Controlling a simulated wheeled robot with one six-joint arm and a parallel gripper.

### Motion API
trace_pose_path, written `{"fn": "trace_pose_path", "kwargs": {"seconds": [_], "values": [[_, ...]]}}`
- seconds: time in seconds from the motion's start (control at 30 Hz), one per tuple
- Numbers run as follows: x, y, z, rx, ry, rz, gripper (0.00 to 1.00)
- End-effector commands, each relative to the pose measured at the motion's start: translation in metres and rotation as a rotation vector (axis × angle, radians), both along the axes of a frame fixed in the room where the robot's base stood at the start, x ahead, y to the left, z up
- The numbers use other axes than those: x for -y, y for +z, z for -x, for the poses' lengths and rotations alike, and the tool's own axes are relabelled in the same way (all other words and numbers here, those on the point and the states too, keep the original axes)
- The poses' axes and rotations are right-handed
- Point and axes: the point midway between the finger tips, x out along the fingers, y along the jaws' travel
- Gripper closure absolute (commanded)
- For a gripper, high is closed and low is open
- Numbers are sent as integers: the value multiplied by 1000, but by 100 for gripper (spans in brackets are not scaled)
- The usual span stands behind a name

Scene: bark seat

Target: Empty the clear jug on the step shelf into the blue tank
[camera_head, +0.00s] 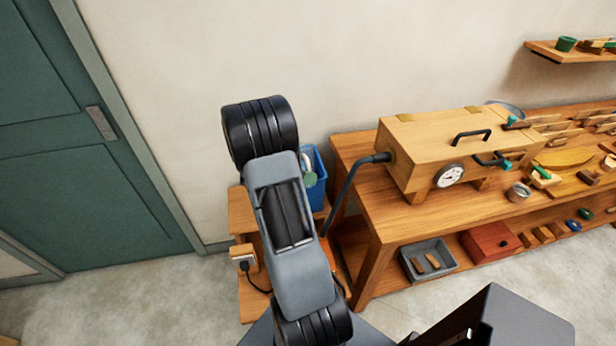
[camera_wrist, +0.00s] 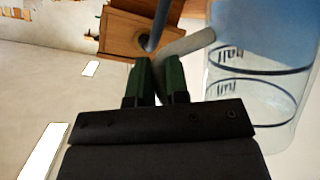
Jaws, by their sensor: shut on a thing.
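The clear jug (camera_wrist: 262,85) fills the right of the wrist view, with dark ring marks and lettering that reads upside down there. Blue shows in the upper part of it in that picture, above the ring marks. My gripper (camera_wrist: 160,68) has green fingers and is shut on the jug's pale handle (camera_wrist: 188,43). The blue tank (camera_head: 318,192) stands between my arm and the workbench in the head view, partly hidden by my arm. A small pale and green thing shows at its mouth; I cannot tell what it is. My gripper is hidden in the head view.
The wooden step shelf (camera_head: 241,212) is partly behind my arm. A wooden box with a gauge (camera_head: 425,150) stands on the workbench (camera_head: 362,215), with a dark hose (camera_head: 345,190) running down from it. A green door (camera_head: 90,150) is at left.

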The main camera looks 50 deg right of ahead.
Motion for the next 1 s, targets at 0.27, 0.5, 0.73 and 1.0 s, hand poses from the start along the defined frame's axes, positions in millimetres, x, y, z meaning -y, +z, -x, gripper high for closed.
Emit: {"fn": "trace_pose_path", "kwargs": {"seconds": [0.27, 0.5, 0.73, 1.0], "values": [[0, 5, 0, -13, 0, -7, 100], [0, 7, 0, -24, 0, -15, 100], [0, 8, 0, -31, 0, -20, 100], [0, 8, 0, -34, 0, -22, 100]]}}
